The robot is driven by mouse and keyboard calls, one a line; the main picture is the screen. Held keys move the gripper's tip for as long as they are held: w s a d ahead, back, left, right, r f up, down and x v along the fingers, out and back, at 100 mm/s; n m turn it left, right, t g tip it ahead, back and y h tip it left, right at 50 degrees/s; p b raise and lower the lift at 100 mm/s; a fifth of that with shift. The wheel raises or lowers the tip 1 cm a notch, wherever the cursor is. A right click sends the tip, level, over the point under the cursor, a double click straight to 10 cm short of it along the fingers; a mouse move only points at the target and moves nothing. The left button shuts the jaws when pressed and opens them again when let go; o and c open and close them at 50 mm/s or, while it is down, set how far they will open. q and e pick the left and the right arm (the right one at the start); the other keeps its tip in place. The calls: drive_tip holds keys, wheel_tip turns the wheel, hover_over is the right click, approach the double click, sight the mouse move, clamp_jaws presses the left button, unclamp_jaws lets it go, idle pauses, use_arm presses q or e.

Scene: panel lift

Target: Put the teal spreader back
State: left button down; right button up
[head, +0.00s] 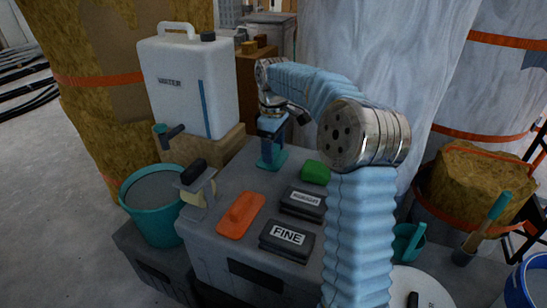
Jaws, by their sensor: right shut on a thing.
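The teal spreader (271,155) stands about upright at the back of the grey case top (225,238), with its wide part down. My right gripper (272,114) is above it, shut on its upper end. The fingers hide part of the handle. I cannot tell whether the spreader's lower edge touches the case top or hangs just above it. My left gripper is not in view.
On the case are an orange float (241,214), a dark FINE block (287,240), another labelled block (303,203) and a green item (316,172). A white water jug (190,85) and teal bucket (153,215) stand left. My right forearm covers the case's right side.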

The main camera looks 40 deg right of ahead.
drive_tip(key=shift+w+d+f+b, duration=0.1)
drive_tip(key=shift+f+b, duration=0.05)
drive_tip(key=shift+f, duration=0.8)
drive_tip(key=shift+w+d+f+b, duration=0.1)
drive_tip(key=shift+f+b, duration=0.05)
drive_tip(key=shift+f, duration=0.8)
drive_tip(key=shift+f, duration=0.15)
drive_tip(key=o, duration=0.9)
drive_tip(key=shift+o, duration=0.2)
wheel_tip(320, 180, up, 12)
drive_tip(key=p, duration=0.2)
drive_tip(key=shift+r+p, duration=0.2)
drive_tip(key=shift+p, duration=0.2)
